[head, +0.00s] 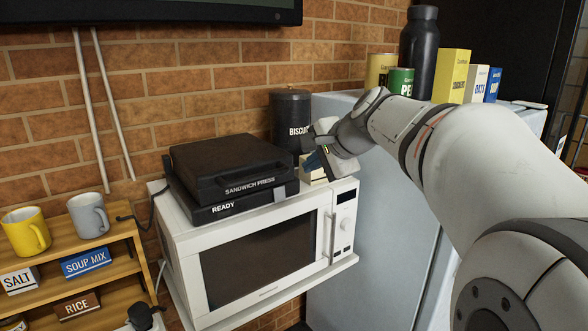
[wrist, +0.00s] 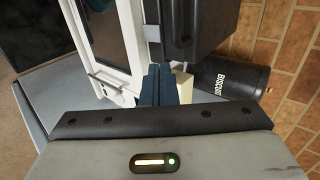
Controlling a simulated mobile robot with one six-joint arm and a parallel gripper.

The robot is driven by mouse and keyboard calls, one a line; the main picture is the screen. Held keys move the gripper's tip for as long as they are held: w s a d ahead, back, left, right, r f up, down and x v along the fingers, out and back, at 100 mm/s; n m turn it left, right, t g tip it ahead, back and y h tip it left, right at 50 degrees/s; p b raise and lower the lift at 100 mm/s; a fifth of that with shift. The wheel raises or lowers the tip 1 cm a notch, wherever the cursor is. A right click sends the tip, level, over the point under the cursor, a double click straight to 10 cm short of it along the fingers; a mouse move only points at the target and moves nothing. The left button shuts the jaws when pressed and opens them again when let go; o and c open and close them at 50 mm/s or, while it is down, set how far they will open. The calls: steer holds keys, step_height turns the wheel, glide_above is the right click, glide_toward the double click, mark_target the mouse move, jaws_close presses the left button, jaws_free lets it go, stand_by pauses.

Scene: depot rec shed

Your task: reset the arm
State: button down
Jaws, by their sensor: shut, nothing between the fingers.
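My arm reaches in from the right in the head view. My gripper (head: 316,163) is above the right end of the white microwave's top, between the black sandwich press and the fridge. In the wrist view my gripper (wrist: 158,84) shows its two dark blue fingers shut together with nothing between them. A small cream block (head: 314,176) stands just behind or beside the fingers, and it also shows in the wrist view (wrist: 184,84). I cannot tell whether the fingers touch it. Part of it is hidden by the gripper.
The sandwich press (head: 230,176) lies closed on the microwave (head: 180,230). A black biscuit tin (head: 291,108) stands behind my gripper. Cans, cartons and a black bottle (head: 420,45) stand on the fridge (head: 372,220). A wooden shelf (head: 120,248) with two mugs is at left.

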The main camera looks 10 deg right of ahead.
steer(key=s+a+f+n+g+h, duration=0.2)
steer(key=s+f+n+g+h, duration=0.2)
steer(key=s+f+n, duration=0.9)
steer(key=s+f+g, duration=0.2)
steer(key=s+f, duration=0.6)
steer(key=s, duration=0.4)
steer(key=shift+s+f, duration=0.2)
steer(key=shift+f, duration=0.1)
steer(key=c, duration=2.2)
jaws_free()
